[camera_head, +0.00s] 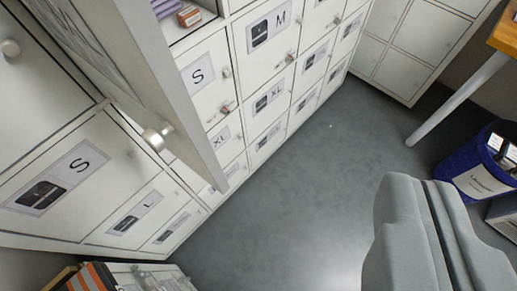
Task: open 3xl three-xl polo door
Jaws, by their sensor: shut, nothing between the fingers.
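I cannot make out a 3XL label on any polo door. White locker doors with size labels and small round knobs fill the left and top. My gripper (430,190) is the grey, rounded pair of fingers at the lower right. It is shut and empty, over the floor and apart from the lockers.
An open door (130,70) juts out at upper left and hides part of the lockers. An open compartment at the top holds purple folded cloth (165,8) and a small orange box (189,16). A blue bin (462,165) and table leg (450,105) stand right. The grey floor between is clear.

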